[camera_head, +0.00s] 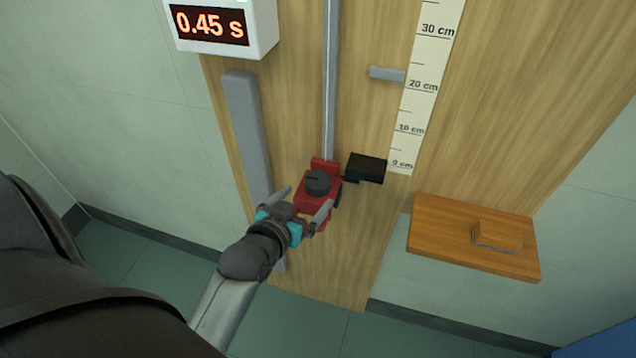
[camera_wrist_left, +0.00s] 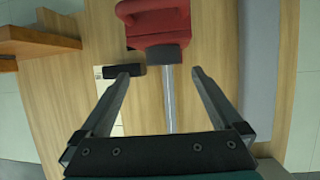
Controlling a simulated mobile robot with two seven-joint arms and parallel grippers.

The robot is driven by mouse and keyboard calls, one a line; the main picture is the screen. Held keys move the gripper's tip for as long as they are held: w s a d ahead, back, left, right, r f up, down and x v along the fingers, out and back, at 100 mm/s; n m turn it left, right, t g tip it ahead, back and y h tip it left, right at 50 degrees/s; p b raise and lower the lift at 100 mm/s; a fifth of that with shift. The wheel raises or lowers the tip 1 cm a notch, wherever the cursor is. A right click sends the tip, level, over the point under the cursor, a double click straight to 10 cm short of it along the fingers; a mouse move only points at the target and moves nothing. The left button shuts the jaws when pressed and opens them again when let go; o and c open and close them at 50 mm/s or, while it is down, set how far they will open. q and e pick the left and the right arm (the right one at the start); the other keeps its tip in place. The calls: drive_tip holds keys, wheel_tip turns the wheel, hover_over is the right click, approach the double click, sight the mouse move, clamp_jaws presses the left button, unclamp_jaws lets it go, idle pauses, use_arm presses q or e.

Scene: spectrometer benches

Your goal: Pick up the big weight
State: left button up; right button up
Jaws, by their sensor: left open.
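A red carriage (camera_head: 316,200) sits at the low end of a metal rail (camera_head: 331,80) on the wooden board. A dark grey cylinder (camera_head: 318,182) is on it; this may be the big weight, but no label shows. In the left wrist view the red part (camera_wrist_left: 158,25) has a loop-like end, with a dark grey part (camera_wrist_left: 172,55) below it. My left gripper (camera_head: 311,196) is open, its fingers apart on either side of the carriage in the head view. In the wrist view nothing is between the fingers (camera_wrist_left: 167,71) except the rail behind. My right gripper is out of view.
A black block (camera_head: 367,167) is on the board right of the carriage, beside a centimetre scale (camera_head: 428,70). A wooden shelf (camera_head: 430,240) with a small wooden piece (camera_head: 497,235) juts out at right. A timer (camera_head: 222,25) reads 0.45 s. A grey bar (camera_head: 248,135) stands left.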

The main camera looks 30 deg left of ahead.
sight(313, 187)
use_arm(q)
drive_tip(key=shift+a+x, duration=0.15)
drive_tip(key=shift+x, duration=1.6)
drive_tip(key=shift+a+x, duration=0.15)
drive_tip(key=shift+x, duration=1.65)
drive_tip(key=shift+s+f, duration=0.1)
drive_tip(key=c, duration=1.5)
